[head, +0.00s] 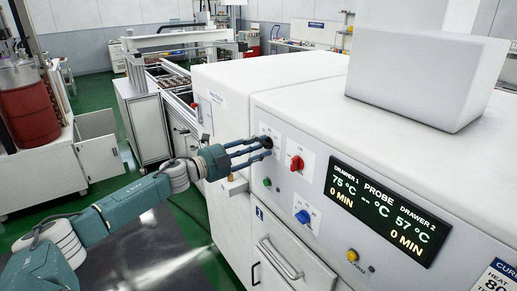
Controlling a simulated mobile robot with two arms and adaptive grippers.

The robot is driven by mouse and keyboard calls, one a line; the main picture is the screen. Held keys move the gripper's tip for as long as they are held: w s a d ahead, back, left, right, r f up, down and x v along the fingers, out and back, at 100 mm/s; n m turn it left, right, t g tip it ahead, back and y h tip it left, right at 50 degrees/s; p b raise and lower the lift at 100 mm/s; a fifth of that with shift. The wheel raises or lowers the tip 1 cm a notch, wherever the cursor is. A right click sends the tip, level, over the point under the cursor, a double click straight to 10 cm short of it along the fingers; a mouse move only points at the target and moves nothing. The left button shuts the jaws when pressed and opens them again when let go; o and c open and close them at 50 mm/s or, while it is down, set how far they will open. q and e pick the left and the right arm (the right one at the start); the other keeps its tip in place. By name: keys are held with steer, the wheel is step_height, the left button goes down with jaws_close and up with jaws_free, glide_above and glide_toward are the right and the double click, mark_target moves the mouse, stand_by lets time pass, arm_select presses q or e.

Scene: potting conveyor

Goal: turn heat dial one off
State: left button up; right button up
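My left gripper (262,149) reaches in from the left, its dark fingers at the white front panel of the machine (228,92). A dark round part (265,143) shows at the fingertips, mostly covered by them. Whether the fingers are closed on it or only around it, I cannot tell. A red dial (297,163) sits just right of the fingertips, apart from them. A blue dial (303,217) sits lower on the panel. The small labels are too blurred to tell which is heat dial one. My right gripper is out of view.
A display (386,212) reads 75 °C and 57 °C, with 0 MIN twice. A green button (267,183) and a yellow alarm button (352,255) are on the panel. A drawer handle (280,259) sticks out below. A white box (425,80) stands on top.

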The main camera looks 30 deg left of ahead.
arm_select(q)
steer(key=shift+s+f, duration=0.1)
steer(key=v, duration=1.2)
stand_by(0.4)
steer(key=shift+a, duration=0.1)
stand_by(0.4)
